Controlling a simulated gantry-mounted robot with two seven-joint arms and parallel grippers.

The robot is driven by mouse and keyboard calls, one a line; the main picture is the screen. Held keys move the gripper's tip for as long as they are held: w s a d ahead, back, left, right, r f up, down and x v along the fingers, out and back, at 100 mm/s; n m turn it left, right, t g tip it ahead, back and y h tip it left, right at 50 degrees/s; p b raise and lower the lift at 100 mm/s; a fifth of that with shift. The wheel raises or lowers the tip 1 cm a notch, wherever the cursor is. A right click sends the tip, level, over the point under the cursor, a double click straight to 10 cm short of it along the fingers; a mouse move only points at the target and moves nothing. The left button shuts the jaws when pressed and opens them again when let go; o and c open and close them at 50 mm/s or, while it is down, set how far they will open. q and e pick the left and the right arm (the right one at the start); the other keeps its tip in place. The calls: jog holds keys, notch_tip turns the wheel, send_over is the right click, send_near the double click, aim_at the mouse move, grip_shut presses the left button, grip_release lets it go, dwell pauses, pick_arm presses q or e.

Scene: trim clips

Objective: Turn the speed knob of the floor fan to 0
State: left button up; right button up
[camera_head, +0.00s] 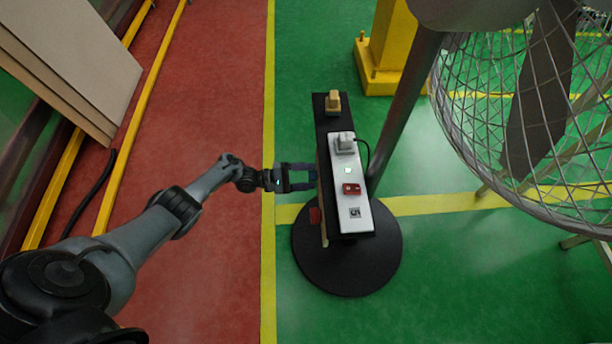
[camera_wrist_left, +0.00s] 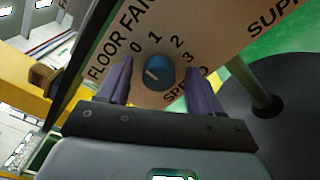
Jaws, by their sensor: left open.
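The blue speed knob (camera_wrist_left: 159,73) sits on a tan panel (camera_wrist_left: 205,45) marked "FLOOR FAN", "SPEED" and 0 to 3. Its pale pointer line seems to lie toward the 0 side; the exact setting is hard to tell. My left gripper (camera_wrist_left: 158,80) is open, with one finger on each side of the knob; I cannot tell whether they touch it. In the head view, my left gripper (camera_head: 303,178) reaches the left side of the black control box (camera_head: 322,110), and the knob is hidden. The floor fan (camera_head: 535,110) stands at right. My right gripper is out of view.
A white power strip (camera_head: 358,214) with a plug and red switch lies on top of the box. The fan pole (camera_head: 405,105) stands close on its right, above a round black base (camera_head: 340,275). A yellow post (camera_head: 385,50) stands behind.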

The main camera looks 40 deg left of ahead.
pick_arm(q)
jog(key=v, duration=1)
jog(key=shift+s+a, duration=0.25)
jog(key=shift+a, duration=0.05)
jog(key=shift+r, duration=0.1)
